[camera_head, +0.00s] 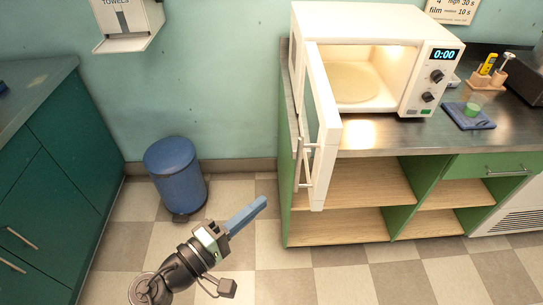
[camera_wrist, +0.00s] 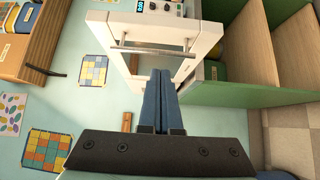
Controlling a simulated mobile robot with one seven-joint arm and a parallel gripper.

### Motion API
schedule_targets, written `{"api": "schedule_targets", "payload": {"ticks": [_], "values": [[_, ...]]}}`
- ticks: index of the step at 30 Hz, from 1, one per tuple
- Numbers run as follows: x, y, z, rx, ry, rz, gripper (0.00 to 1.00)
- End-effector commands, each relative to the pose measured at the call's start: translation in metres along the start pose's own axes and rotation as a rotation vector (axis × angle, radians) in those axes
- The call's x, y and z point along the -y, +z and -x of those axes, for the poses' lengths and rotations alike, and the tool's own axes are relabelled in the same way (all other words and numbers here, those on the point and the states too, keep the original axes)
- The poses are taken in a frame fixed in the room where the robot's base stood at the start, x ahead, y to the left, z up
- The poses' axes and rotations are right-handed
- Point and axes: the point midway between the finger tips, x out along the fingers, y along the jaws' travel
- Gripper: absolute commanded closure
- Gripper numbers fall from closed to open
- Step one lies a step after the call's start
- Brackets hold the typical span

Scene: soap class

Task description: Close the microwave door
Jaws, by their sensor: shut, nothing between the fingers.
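The white microwave (camera_head: 378,18) stands on the counter with its door wide open and its lit inside showing. The door (camera_head: 325,135) swings out toward me past the counter's front edge, with a metal bar handle (camera_head: 300,165) on its left face. In the wrist view the door (camera_wrist: 207,38) and its handle (camera_wrist: 150,49) lie just beyond my fingertips. My gripper (camera_head: 262,201) is left of and below the door, its blue fingers shut and empty. In the wrist view the gripper (camera_wrist: 161,73) overlaps the door's lower part; I see no clear contact.
The counter (camera_head: 375,138) has open green shelves (camera_head: 350,183) beneath it. A blue bin (camera_head: 175,175) stands by the wall at left, and a dark green cabinet (camera_head: 60,160) fills the left side. The floor between cabinet and counter is free around my arm.

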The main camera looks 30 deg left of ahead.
Motion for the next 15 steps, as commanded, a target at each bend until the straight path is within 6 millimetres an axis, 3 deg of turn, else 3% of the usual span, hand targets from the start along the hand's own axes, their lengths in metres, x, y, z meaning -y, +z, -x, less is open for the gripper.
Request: {"api": "schedule_targets", "payload": {"ticks": [9,15], "values": [[-0.002,0.001,-0.07,0.005,0.0,-0.002,1.0],[-0.002,0.016,-0.098,0.005,-0.003,-0.001,1.0]]}}
